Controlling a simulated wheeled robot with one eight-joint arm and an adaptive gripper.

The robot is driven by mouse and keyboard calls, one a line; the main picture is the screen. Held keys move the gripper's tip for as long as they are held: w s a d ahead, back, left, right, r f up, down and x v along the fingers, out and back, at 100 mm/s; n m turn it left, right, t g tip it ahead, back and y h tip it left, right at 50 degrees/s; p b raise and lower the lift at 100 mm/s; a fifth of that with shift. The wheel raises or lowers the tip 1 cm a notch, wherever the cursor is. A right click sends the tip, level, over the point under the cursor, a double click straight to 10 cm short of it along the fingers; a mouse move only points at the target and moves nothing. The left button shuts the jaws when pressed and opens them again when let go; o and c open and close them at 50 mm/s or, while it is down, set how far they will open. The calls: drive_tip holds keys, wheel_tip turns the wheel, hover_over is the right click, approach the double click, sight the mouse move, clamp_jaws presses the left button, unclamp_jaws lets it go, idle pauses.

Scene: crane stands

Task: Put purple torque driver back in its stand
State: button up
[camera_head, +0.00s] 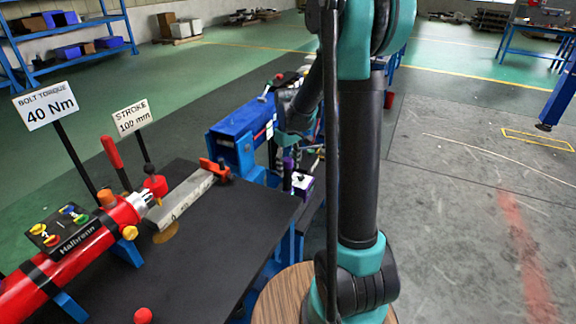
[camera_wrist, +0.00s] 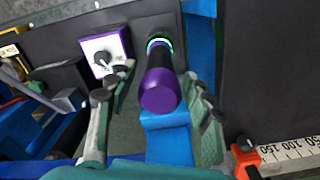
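The purple torque driver (camera_wrist: 160,92) has a purple rounded end and a dark shaft, and points toward the wrist camera. Its far end meets a green-lit ring (camera_wrist: 159,43) on a black stand panel (camera_wrist: 150,20); how deep it sits is hard to tell. My gripper (camera_wrist: 155,77) is open, with one finger on each side of the driver and visible gaps between. In the head view the driver's purple top (camera_head: 288,163) shows beside my arm at the bench's far edge.
A white-faced purple box with a dark knob (camera_wrist: 105,52) stands left of the driver. A blue block (camera_wrist: 168,145) lies below it. A scale with a red clamp (camera_wrist: 248,155) is at lower right. A red cylinder (camera_head: 75,255) lies on the black bench (camera_head: 215,250).

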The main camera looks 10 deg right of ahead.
sight(288, 160)
drive_tip(key=shift+r, duration=0.1)
idle(0.4)
drive_tip(key=shift+r, duration=2.45)
wheel_tip(288, 160, up, 12)
drive_tip(key=s+d+f+m+t, duration=0.1)
drive_tip(key=s+f+m, duration=0.1)
drive_tip(key=s+f, duration=0.4)
drive_tip(key=s+d+f+m+t, duration=0.1)
drive_tip(key=s+f+m, duration=0.1)
drive_tip(key=s+f, duration=0.4)
drive_tip(key=s+d+f+m+t, duration=0.2)
drive_tip(key=s+f, duration=0.4)
drive_tip(key=s, duration=0.3)
drive_tip(key=shift+s+f, duration=0.4)
